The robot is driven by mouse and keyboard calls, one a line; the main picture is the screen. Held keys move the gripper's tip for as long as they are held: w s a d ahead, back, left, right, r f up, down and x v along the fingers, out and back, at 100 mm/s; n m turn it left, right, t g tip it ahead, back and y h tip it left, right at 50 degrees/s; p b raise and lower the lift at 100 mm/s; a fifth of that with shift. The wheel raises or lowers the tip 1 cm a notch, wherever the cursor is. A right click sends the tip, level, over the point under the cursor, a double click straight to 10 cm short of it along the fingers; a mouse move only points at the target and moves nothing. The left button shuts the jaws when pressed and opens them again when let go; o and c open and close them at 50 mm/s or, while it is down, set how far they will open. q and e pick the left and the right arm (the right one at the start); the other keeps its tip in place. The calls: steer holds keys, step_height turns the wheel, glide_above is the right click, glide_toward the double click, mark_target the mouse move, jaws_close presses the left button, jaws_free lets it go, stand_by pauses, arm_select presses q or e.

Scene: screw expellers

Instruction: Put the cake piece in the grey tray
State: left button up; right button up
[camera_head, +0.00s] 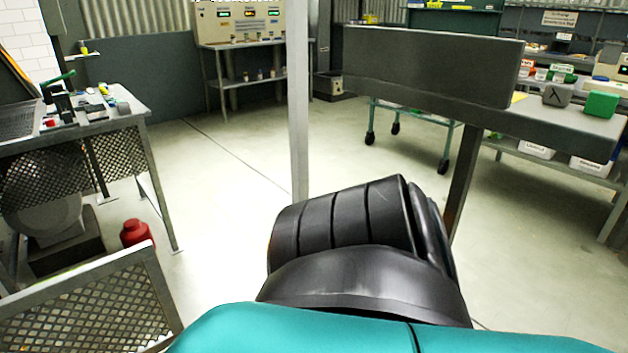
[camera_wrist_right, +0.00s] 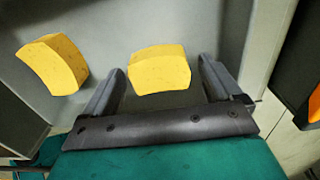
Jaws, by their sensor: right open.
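Two yellow cake pieces show in the right wrist view. One cake piece (camera_wrist_right: 160,72) lies on a grey surface (camera_wrist_right: 100,20), between and just beyond the fingers of my right gripper (camera_wrist_right: 161,68). The other cake piece (camera_wrist_right: 54,65) lies to the left, outside the fingers. My right gripper is open, with a gap on both sides of the middle piece. I cannot tell whether the grey surface is the grey tray or another flat part. In the head view no cake piece shows, and neither gripper is visible there.
In the head view a dark panel and ledge (camera_head: 430,65) stand at right, beside a bench with a green box (camera_head: 600,104). A cluttered workbench (camera_head: 75,125) stands left, with a red bottle (camera_head: 136,233) below it. The middle floor (camera_head: 225,165) is mostly clear, apart from a thin post (camera_head: 299,110).

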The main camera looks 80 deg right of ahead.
arm_select(q)
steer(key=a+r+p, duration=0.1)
steer(key=p, duration=0.1)
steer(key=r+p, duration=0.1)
steer(key=p, duration=0.2)
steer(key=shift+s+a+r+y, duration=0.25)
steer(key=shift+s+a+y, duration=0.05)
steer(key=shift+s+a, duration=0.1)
arm_select(e)
step_height(320, 180, up, 11)
steer(key=shift+r, duration=0.15)
steer(key=w+a+r+m+t+y, duration=0.1)
steer(key=w+a+r+m+t, duration=0.2)
steer(key=w+a+t, duration=0.35)
steer(key=w+a+r+m+t+y, duration=0.1)
steer(key=w+a+r+m+t, duration=0.25)
steer(key=w+a, duration=0.55)
steer(key=w+a+r+m+t+y, duration=0.15)
steer(key=w+a+m+t, duration=0.3)
steer(key=a, duration=0.55)
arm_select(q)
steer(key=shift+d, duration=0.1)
arm_select(e)
steer(key=a+r+m+g, duration=0.3)
steer(key=a+m, duration=1.1)
steer(key=a, duration=0.2)
steer(key=shift+s+a+g, duration=0.3)
steer(key=shift+g, duration=0.05)
